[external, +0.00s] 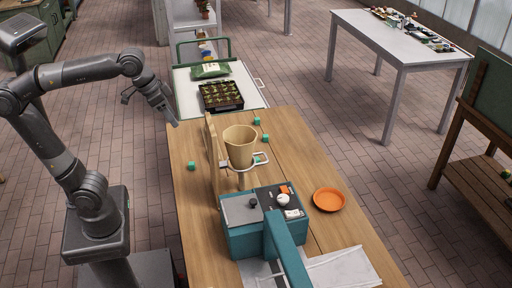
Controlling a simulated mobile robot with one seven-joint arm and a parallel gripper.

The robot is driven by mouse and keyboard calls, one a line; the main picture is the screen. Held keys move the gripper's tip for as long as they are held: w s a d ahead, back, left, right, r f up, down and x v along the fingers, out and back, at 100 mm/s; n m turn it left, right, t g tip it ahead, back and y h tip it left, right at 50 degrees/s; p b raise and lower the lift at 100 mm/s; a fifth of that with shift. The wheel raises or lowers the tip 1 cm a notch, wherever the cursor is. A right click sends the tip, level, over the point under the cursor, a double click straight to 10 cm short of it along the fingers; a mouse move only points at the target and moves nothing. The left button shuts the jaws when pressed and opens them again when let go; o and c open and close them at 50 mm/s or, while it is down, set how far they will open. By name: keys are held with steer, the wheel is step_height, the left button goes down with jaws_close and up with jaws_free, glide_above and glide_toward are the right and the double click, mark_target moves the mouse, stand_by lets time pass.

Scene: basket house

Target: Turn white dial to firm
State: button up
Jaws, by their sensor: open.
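The white dial (283,200) sits on the dark panel on top of a teal machine (240,242) on the wooden table. An orange part and a small white part lie on the same panel, and a dark knob (253,203) is on the grey plate to the left. The dial's markings are too small to read, so its setting cannot be told. My gripper (174,122) hangs open over the far left edge of the wooden table, well apart from the dial, up and to the left of it.
A tan pot (240,146) stands in a ring holder behind the machine, beside an upright wooden board (211,141). An orange saucer (329,199) is to the right. Several small green cubes (192,166) lie around. A cart (184,92) with a seed tray stands beyond the table.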

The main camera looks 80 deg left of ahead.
steer(key=w+d+r+n, duration=0.1)
steer(key=w+d, duration=0.4)
steer(key=w, duration=0.4)
steer(key=n+g+y, duration=0.1)
steer(key=n+y, duration=0.1)
glide_above(282, 198)
steer(key=s+d, duration=0.2)
steer(key=s, duration=0.2)
step_height(282, 198, down, 10)
steer(key=x, duration=1.1)
steer(key=shift+s+a+f, duration=0.1)
steer(key=shift+c, duration=0.5)
steer(key=c, duration=0.9)
